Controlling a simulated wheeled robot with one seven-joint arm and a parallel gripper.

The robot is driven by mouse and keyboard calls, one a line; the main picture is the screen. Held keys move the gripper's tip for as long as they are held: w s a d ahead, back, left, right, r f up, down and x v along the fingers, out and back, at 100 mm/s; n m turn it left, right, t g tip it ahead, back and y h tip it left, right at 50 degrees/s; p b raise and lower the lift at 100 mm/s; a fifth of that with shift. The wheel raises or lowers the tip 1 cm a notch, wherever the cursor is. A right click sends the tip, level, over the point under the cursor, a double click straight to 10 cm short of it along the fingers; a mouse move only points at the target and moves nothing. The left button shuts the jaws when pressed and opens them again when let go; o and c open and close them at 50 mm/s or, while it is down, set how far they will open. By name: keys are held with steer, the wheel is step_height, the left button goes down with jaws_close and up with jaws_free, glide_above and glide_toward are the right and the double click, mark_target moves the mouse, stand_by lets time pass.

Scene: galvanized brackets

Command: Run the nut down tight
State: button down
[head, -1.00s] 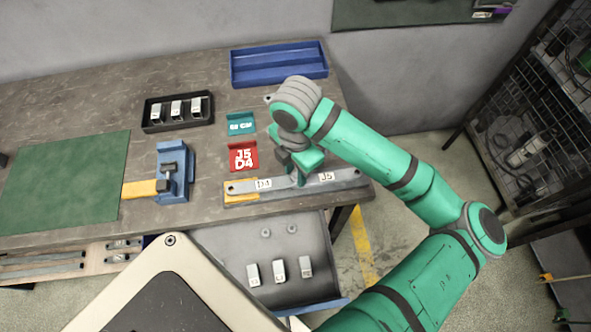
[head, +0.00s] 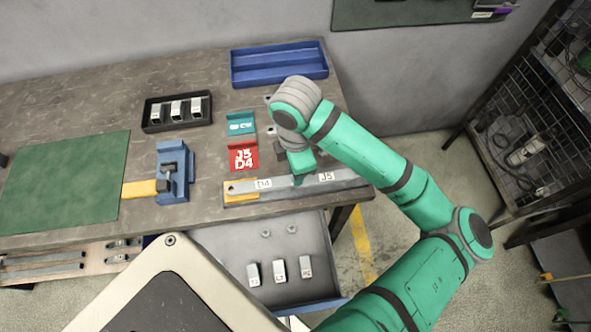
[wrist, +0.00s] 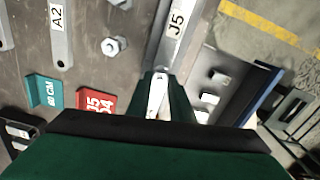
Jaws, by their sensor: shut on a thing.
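Two grey metal bars lie end to end along the front edge of the bench, one labelled D4 (head: 264,184) and one labelled J5 (head: 345,178). My gripper (head: 299,181) points down where they meet, its fingertips at the bars. In the wrist view my gripper (wrist: 158,100) is shut on a small light metal piece over the joint. It seems to be the nut, but the fingers hide most of it. The J5 bar (wrist: 172,35) runs away beyond the fingers in that view.
A red J5 D4 sign (head: 243,156) and a teal sign (head: 240,123) stand behind the bars. A blue clamp (head: 174,172) is to the left. An open drawer (head: 222,244) with loose parts juts out below. A blue tray (head: 279,65) is at the back.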

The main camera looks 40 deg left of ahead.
steer(key=m, duration=0.5)
steer(key=shift+m, duration=0.4)
steer(key=m, duration=0.5)
steer(key=shift+m, duration=0.3)
steer(key=m, duration=0.8)
steer(key=c, duration=1.8)
jaws_free()
steer(key=shift+o, duration=0.2)
